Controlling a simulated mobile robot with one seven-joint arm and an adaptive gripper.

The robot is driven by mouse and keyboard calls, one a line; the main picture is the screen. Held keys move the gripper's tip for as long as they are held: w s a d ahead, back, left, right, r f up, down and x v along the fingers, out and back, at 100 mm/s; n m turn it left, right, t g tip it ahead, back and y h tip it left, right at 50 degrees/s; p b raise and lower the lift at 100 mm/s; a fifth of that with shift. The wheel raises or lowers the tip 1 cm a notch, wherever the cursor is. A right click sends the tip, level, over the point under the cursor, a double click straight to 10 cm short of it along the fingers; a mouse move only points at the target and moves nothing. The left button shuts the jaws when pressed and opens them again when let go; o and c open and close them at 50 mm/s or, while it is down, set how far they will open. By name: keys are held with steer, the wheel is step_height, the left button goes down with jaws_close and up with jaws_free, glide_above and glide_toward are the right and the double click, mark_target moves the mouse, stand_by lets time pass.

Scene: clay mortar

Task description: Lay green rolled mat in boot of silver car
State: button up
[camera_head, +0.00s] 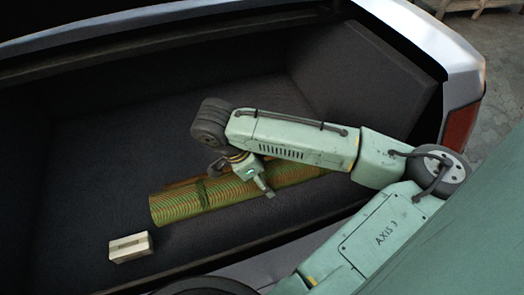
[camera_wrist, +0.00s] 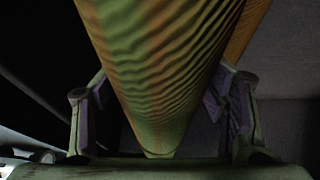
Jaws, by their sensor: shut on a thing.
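The green rolled mat (camera_head: 225,195), striped with orange-brown and tied with a dark band, lies lengthwise inside the open boot of the silver car (camera_head: 462,62). My gripper (camera_head: 268,192) is over the mat's middle, coming down from above. Whether the mat's underside rests on the boot floor (camera_head: 95,195) is hard to tell. Part of the mat is hidden behind my gripper and arm.
A small cream box (camera_head: 130,247) stands on the boot floor near the mat's left end. An orange-brown strip (camera_head: 180,183) shows along the mat's far side. The boot's dark walls and sill (camera_head: 270,242) surround it. The floor behind and left of the mat is clear.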

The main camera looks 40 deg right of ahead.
step_height(320, 180, down, 14)
steer(key=b, duration=0.9)
steer(key=shift+f+b, duration=0.15)
steer(key=shift+b, duration=0.25)
steer(key=o, duration=1.8)
steer(key=v, duration=1.2)
steer(key=shift+a, duration=0.1)
